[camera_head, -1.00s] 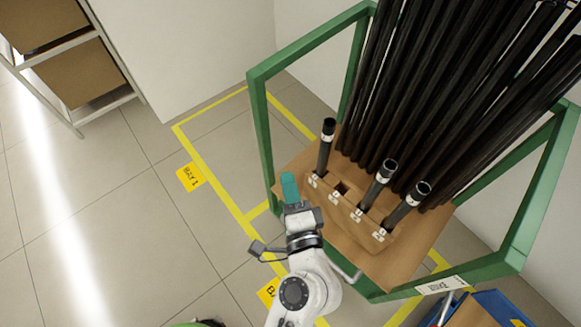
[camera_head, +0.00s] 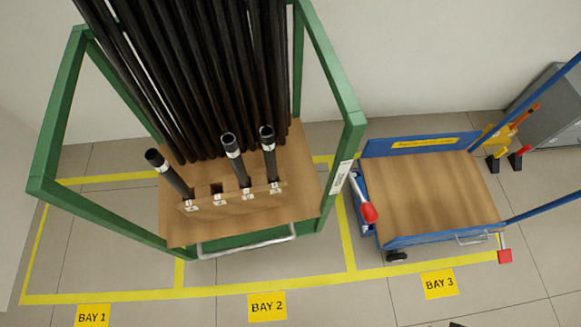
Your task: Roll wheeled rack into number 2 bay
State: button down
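The wheeled rack (camera_head: 345,95) has a green frame, a wooden deck and a bundle of tall black rods (camera_head: 190,70). Three short rods stand in a labelled wooden block (camera_head: 235,200) on the deck; one hole there is empty. A silver handle (camera_head: 247,241) runs along its front. The deck shows mostly over the number 2 bay, behind its yellow BAY 2 label (camera_head: 267,306), its front left corner near the line dividing bays 1 and 2. The green frame extends left across bay 1 in the picture. The rack's wheels are hidden. My gripper is out of view.
A blue cart (camera_head: 420,238) with a wooden deck and red-tipped levers stands in bay 3, close right of the rack. The BAY 1 (camera_head: 93,316) and BAY 3 (camera_head: 439,284) labels lie on the floor. Walls stand behind and left. Floor in front is clear.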

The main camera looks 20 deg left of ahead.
aim_at(199, 56)
jog(key=j+u, duration=0.1)
jog(key=u, duration=0.3)
jog(key=i+u, duration=0.1)
jog(key=u, duration=0.25)
jog(key=i+j+u, duration=0.1)
jog(key=u, duration=0.3)
jog(key=i+u, duration=0.1)
jog(key=u, duration=0.25)
jog(key=i+j, duration=0.1)
jog(key=u, duration=0.05)
